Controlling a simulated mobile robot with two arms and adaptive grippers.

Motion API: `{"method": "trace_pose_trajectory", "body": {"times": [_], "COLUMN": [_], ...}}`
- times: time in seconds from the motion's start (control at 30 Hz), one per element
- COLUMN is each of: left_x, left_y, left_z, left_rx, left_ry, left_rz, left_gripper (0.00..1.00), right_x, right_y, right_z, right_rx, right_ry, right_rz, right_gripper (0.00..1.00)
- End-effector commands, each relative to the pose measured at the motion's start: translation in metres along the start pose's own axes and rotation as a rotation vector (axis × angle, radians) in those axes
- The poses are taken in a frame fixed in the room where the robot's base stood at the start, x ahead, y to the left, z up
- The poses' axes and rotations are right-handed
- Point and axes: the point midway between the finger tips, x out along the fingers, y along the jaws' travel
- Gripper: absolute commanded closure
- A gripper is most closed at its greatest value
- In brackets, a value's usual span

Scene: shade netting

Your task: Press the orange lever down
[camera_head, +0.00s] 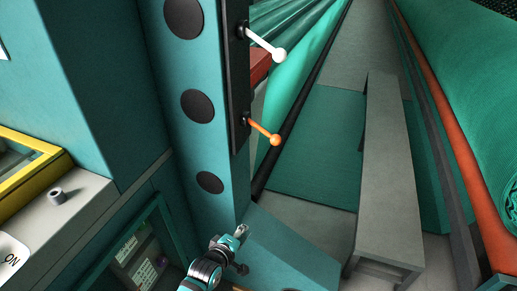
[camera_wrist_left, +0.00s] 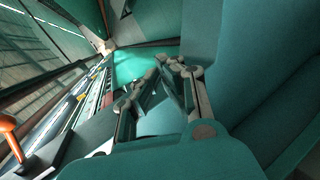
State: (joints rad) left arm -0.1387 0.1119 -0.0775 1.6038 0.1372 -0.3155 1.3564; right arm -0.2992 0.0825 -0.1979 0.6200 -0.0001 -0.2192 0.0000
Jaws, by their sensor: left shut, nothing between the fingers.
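The orange lever (camera_head: 263,132) sticks out to the right from a black plate on the side of the teal column, angled slightly down, with a round ball at its end. It also shows at the left edge of the left wrist view (camera_wrist_left: 10,138). My left gripper (camera_head: 241,231) is below the lever, near the column's foot, and apart from it. It is shut and empty, and its fingers also show in the left wrist view (camera_wrist_left: 158,92). My right gripper is in neither view.
A white lever (camera_head: 266,44) is higher on the same black plate (camera_head: 238,90). The teal column (camera_head: 205,140) stands left of the levers. A long grey bench (camera_head: 388,170) and green netting rolls (camera_head: 480,90) are to the right. The space right of the orange lever is free.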

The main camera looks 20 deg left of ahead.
Motion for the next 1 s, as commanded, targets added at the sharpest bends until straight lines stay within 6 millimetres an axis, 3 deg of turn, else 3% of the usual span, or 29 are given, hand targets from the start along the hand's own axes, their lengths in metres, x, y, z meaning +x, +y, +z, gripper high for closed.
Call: {"method": "trace_pose_trajectory", "body": {"times": [0.03, 0.1, 0.2, 0.3, 0.43, 0.73, 0.87, 1.0], "left_x": [-0.006, -0.020, -0.045, -0.064, -0.074, -0.074, -0.065, -0.044], "left_y": [0.052, 0.113, 0.176, 0.211, 0.229, 0.229, 0.232, 0.240], "left_z": [-0.011, -0.024, -0.036, -0.042, -0.045, -0.045, -0.045, -0.046], "left_rx": [-0.120, -0.282, -0.456, -0.561, -0.615, -0.617, -0.616, -0.614], "left_ry": [0.011, 0.005, -0.027, -0.059, -0.079, -0.080, -0.080, -0.080], "left_rz": [0.103, 0.223, 0.353, 0.430, 0.467, 0.468, 0.469, 0.471], "left_gripper": [1.00, 1.00, 1.00, 1.00, 1.00, 1.00, 1.00, 1.00], "right_x": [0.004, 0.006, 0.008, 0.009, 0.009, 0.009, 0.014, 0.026], "right_y": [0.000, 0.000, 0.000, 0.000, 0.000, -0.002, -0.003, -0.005], "right_z": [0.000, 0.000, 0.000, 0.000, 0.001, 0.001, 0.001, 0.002], "right_rx": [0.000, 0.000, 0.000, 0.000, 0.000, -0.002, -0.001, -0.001], "right_ry": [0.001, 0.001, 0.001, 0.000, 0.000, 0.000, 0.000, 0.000], "right_rz": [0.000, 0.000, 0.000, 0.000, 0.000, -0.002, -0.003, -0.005], "right_gripper": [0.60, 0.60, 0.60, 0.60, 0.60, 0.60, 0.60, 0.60]}}
